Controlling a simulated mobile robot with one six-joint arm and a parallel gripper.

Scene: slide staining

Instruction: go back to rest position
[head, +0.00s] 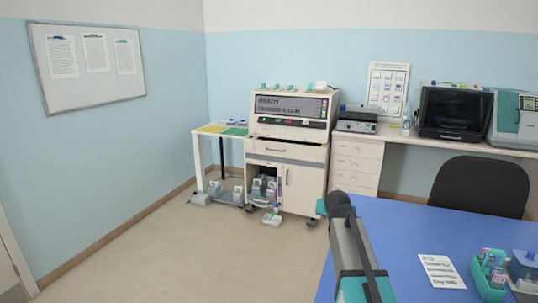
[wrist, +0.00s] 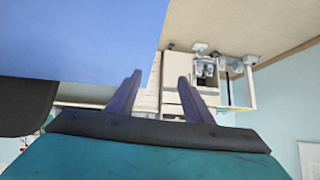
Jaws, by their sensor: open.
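My gripper (wrist: 159,76) shows in the wrist view with its two dark fingers apart and nothing between them. The wrist view looks upside down, with the blue table top (wrist: 75,35) at upper left and the staining machine's cabinet beyond the fingers. In the head view my arm (head: 352,262) reaches up from the bottom, over the left edge of the blue table (head: 400,220). A small teal part shows beside its dark upper joint; the fingers cannot be made out there.
A black chair (head: 482,185) is behind the table. A teal caddy (head: 487,278) and a printed card (head: 441,271) lie at right. The floor (head: 190,255) at left is clear.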

